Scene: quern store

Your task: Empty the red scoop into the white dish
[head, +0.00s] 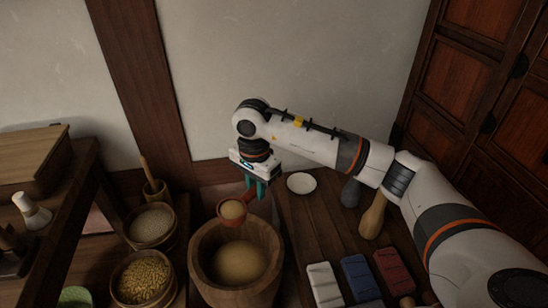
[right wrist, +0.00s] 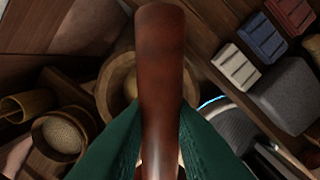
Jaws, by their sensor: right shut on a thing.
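The red scoop (head: 231,220) is held above the large wooden tub in the head view, and its bowl holds a pale tan grain. My right gripper (head: 258,188) is shut on the scoop's handle. In the right wrist view, the reddish-brown handle (right wrist: 160,70) runs up between the green fingers of the gripper (right wrist: 160,145). The white dish (head: 301,183) stands on the wooden table to the right of the gripper, and its inside looks empty. My left gripper is in neither view.
The wooden tub (head: 205,268) holds tan grain below the scoop. Bowls of pale grain (head: 152,226) and yellow grain (head: 143,278) stand at left. White (head: 324,285), blue (head: 361,278) and red (head: 393,270) blocks lie on the table (head: 318,228), with a wooden pestle (head: 373,217) behind.

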